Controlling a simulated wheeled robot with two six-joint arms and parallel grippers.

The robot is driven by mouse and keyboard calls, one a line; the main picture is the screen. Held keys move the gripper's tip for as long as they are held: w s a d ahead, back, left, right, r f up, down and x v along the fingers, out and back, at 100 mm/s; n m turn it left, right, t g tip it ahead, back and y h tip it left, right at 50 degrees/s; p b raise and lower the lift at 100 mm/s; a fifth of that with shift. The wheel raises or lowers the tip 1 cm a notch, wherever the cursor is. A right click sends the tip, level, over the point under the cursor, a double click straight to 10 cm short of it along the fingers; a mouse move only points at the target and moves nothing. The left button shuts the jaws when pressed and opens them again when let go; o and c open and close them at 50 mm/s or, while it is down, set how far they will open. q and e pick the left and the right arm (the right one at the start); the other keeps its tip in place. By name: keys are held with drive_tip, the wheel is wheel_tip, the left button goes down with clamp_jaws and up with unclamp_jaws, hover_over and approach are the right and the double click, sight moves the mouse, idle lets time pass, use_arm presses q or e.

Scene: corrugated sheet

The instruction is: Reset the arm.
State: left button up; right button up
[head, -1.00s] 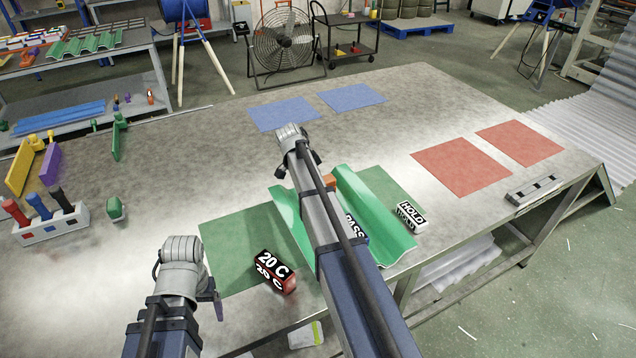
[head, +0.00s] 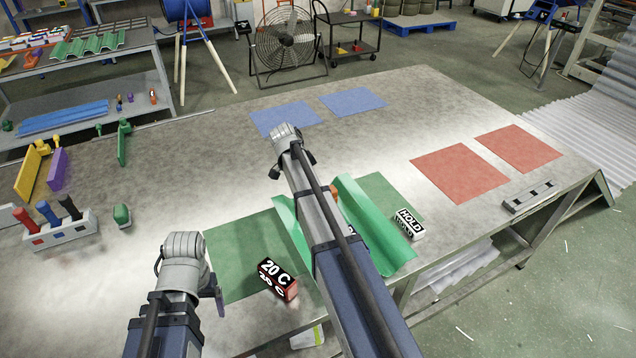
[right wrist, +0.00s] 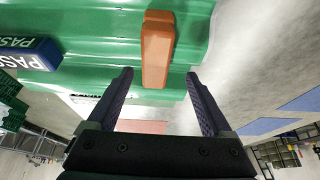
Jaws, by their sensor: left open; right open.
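My left gripper (head: 214,292) hangs over the near left of the bench, beside the green mat (head: 235,245); only part of its jaws shows. My right arm reaches across the green corrugated sheet (head: 372,225), hiding its middle. In the right wrist view my right gripper (right wrist: 160,90) is open, its two dark fingers apart. An orange block (right wrist: 157,48) lies on the green sheet, in line with the gap between the fingers; I cannot tell whether they touch the sheet. A blue PASS block (right wrist: 32,55) is at the left there.
A 20 C block (head: 277,278) and a HOLD block (head: 408,224) flank the sheet. Blue mats (head: 285,118) and red mats (head: 460,173) lie farther off. A tool holder (head: 60,232) stands at the left. The bench (head: 400,115) is clear between the blue and red mats.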

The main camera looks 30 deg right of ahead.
drive_tip(key=p+v, duration=0.1)
drive_tip(key=v, duration=0.1)
drive_tip(key=shift+w+a+r, duration=0.1)
drive_tip(key=shift+r, duration=0.3)
use_arm(q)
wheel_tip(320, 180, up, 2)
drive_tip(key=shift+r, duration=0.2)
use_arm(e)
drive_tip(key=shift+f, duration=0.1)
use_arm(q)
wheel_tip(320, 180, down, 7)
drive_tip(key=b, duration=0.6)
drive_tip(key=shift+b, duration=0.3)
use_arm(e)
drive_tip(key=x, duration=0.7)
drive_tip(key=shift+w+f, duration=0.15)
drive_tip(key=shift+f, duration=0.2)
